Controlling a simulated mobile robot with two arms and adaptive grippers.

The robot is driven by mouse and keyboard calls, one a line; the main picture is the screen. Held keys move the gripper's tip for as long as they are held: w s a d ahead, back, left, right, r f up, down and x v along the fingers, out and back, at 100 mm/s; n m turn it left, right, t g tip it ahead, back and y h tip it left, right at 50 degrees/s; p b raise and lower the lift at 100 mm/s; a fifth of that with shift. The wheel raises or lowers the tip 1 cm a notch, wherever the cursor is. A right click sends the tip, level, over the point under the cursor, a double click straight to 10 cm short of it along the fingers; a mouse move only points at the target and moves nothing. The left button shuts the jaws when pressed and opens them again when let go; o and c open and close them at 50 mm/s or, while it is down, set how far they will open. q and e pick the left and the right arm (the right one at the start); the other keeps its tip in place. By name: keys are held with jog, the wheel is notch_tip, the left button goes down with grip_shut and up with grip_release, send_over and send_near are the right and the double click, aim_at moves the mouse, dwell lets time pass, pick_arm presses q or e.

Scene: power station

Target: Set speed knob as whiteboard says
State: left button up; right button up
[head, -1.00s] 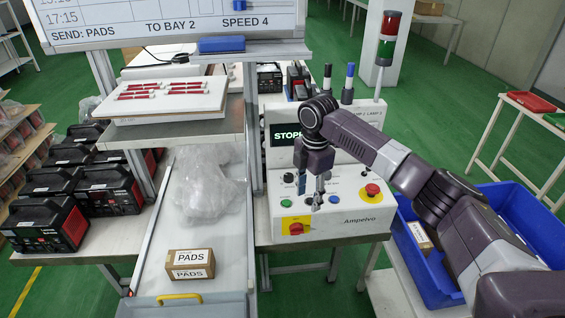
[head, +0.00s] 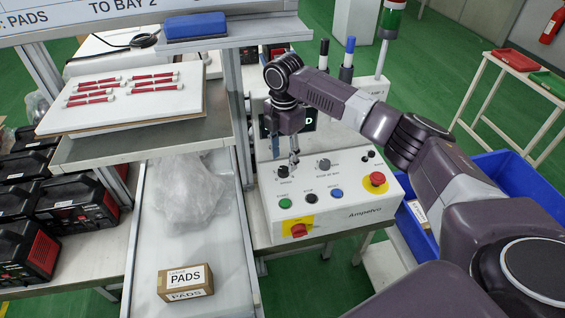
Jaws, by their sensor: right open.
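The white control panel (head: 345,200) stands at the centre, with a dark display mostly hidden behind my arm. A small black knob (head: 283,171) sits at the upper left of its sloped face; its label is too small to read surely. A second black knob (head: 324,164) is to its right. My right gripper (head: 294,160) is open and points down, just above and right of the left knob; I cannot tell if it touches. The whiteboard (head: 90,17) is cut off at the top; "PADS" and "TO BAY 2" show. My left gripper is not in view.
The panel also has green, black and blue buttons (head: 336,194), a red mushroom button (head: 377,179) and a red switch on yellow (head: 299,230). A PADS box (head: 186,283) and clear plastic wrap (head: 182,190) lie on the chute at left. A blue crate (head: 490,165) is at right.

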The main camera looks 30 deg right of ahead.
aim_at(284, 169)
notch_tip(284, 169, down, 3)
jog(key=shift+r, duration=0.15)
jog(key=shift+w+f+p, duration=0.1)
jog(key=shift+f+p, duration=0.25)
jog(key=shift+f, duration=0.5)
jog(key=c, duration=0.7)
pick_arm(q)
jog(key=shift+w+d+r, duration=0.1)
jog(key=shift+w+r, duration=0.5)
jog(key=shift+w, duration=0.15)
pick_arm(e)
jog(key=c, duration=0.5)
